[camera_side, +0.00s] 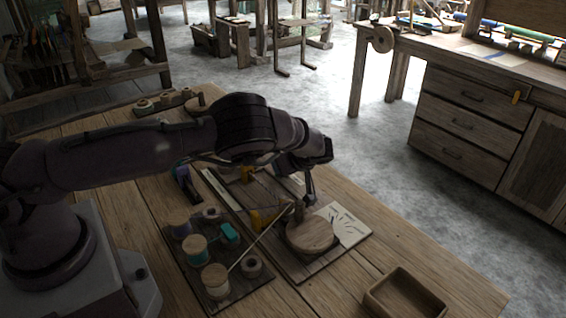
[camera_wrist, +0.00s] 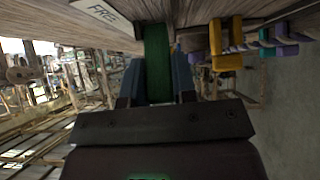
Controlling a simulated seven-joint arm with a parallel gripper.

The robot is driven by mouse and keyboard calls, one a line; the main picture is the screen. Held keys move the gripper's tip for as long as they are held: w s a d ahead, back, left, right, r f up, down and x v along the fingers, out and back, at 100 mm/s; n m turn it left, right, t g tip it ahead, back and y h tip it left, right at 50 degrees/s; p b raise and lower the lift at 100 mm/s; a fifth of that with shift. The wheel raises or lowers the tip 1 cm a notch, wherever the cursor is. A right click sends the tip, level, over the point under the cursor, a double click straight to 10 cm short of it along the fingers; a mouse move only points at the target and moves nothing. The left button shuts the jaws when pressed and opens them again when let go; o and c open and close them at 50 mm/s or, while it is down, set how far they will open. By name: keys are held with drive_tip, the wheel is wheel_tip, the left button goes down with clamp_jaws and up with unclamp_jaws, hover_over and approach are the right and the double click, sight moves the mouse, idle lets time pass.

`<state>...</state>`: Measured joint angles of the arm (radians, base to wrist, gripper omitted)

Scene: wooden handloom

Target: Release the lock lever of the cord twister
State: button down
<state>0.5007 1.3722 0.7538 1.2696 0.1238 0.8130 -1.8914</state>
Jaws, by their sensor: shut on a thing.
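The cord twister (camera_side: 290,262) is a dark wooden board with a round wooden disc (camera_side: 312,236) on it. A pale printed card (camera_side: 347,226) lies beside the disc. My gripper (camera_side: 310,200) reaches down at the disc's far edge. In the wrist view my gripper (camera_wrist: 157,85) has its blue fingers on both sides of a green upright bar, seemingly the lock lever (camera_wrist: 157,50), and is shut on it. A label reading "FREE" (camera_wrist: 101,13) is beside the lever. I cannot make out the lever in the side view. A yellow part (camera_wrist: 226,42) stands to its right in the wrist view.
A board with several thread spools (camera_side: 194,249) lies left of the twister, with a pale stick (camera_side: 262,238) leaning across. An empty wooden tray (camera_side: 404,296) sits at the front right. More spools (camera_side: 165,98) stand at the back. Bare tabletop lies right of the twister.

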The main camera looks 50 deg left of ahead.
drive_tip(key=c, duration=0.9)
unclamp_jaws()
drive_tip(key=v, duration=1.3)
